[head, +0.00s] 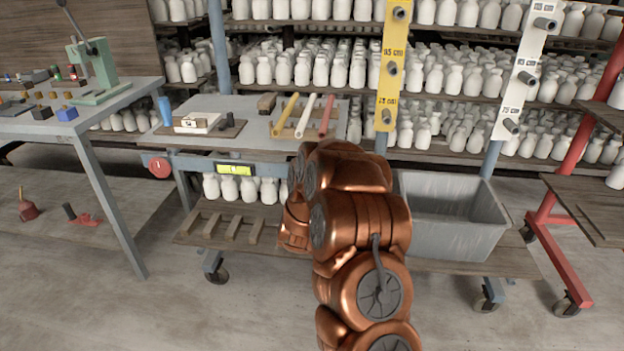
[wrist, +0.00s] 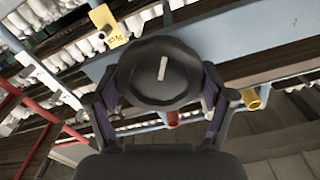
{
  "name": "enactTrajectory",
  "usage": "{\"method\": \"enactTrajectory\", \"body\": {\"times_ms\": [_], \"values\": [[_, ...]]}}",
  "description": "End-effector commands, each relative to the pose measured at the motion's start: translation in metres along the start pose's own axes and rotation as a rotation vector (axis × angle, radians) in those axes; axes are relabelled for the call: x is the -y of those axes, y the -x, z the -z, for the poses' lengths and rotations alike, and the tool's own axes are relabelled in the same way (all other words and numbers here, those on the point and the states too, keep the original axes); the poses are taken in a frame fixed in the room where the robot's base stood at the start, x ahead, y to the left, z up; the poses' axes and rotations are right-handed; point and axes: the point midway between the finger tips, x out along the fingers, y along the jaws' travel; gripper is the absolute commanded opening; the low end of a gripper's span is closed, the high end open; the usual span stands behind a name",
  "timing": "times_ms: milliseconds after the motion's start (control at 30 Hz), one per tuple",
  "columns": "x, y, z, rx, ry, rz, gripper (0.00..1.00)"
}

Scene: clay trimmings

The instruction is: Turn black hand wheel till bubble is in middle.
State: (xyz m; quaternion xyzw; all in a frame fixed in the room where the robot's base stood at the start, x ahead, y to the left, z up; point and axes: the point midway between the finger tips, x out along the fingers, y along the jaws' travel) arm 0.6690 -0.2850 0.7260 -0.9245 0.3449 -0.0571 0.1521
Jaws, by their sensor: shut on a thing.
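The black hand wheel (wrist: 150,88) fills the upper middle of the wrist view. It is round with a lobed rim, and its white mark stands almost upright, its top leaning slightly right. My gripper (wrist: 160,98) has one finger on each side of the wheel and is shut on its rim. In the head view my copper arm hides the wheel and the gripper. A yellow-green level vial (head: 235,169) sits on the front edge of the grey cart table (head: 230,104). It is too small to tell where its bubble lies.
A red round knob (head: 159,168) is on the cart's left front. Yellow, white and red bars (head: 305,116) lie on the cart top. A grey bin (head: 450,213) stands on the lower shelf at right. A workbench (head: 75,122) is at left; racks of white bottles stand behind.

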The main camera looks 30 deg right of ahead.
Motion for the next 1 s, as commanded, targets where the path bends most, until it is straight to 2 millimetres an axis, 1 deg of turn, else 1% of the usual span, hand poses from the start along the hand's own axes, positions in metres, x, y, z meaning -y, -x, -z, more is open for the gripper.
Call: {"method": "enactTrajectory", "body": {"times_ms": [67, 100, 233, 267, 567, 667, 767, 1000], "values": [[0.001, 0.0, 0.0, -0.001, 0.0, 0.002, 0.46], [0.001, 0.0, 0.0, -0.001, -0.001, 0.002, 0.85], [0.001, 0.0, 0.0, 0.0, -0.001, 0.001, 0.99], [0.001, 0.0, 0.0, 0.0, -0.001, 0.001, 1.0], [0.0, 0.0, 0.0, 0.0, -0.001, 0.0, 1.0], [0.0, 0.003, 0.0, 0.0, -0.001, 0.0, 1.0], [0.001, 0.011, -0.001, 0.003, -0.001, 0.001, 1.0], [0.0, 0.04, -0.001, 0.002, -0.001, 0.0, 1.0]]}}
